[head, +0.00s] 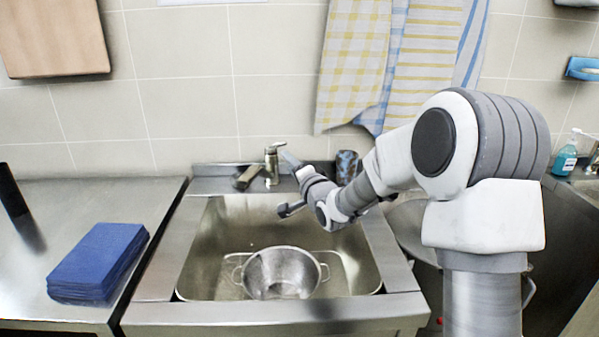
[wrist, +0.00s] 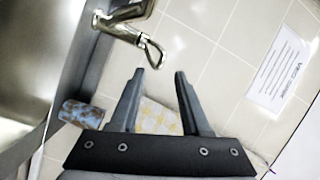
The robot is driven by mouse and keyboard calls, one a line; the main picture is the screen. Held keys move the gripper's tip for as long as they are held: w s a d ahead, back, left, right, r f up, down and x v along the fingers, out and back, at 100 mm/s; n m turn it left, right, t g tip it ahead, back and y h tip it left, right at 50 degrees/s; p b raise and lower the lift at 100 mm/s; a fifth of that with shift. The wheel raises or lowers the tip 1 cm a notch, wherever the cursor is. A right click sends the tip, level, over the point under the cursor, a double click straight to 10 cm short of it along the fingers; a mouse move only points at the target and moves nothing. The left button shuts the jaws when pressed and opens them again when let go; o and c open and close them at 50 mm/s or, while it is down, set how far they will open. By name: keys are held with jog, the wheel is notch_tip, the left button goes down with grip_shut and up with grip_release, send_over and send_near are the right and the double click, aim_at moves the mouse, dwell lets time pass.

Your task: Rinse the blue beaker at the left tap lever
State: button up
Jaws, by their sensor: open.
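The blue beaker (head: 347,164), patterned in blue and brown, stands at the back right of the sink, partly behind my arm. It also shows left of my fingers in the wrist view (wrist: 82,114), apart from them. The metal tap (head: 271,163) rises at the back of the sink. Its looped lever (wrist: 151,48) lies just ahead of my fingertips in the wrist view. My gripper (wrist: 160,71) is open with nothing between its fingers; in the head view it (head: 291,159) is small, just right of the tap. I cannot tell whether it touches the lever.
A metal colander (head: 282,273) sits in the sink basin (head: 210,235). Folded blue cloths (head: 97,262) lie on the left counter. Towels (head: 352,65) hang on the tiled wall behind my arm. A soap bottle (head: 565,155) stands at the far right.

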jog(key=shift+v, duration=2.6)
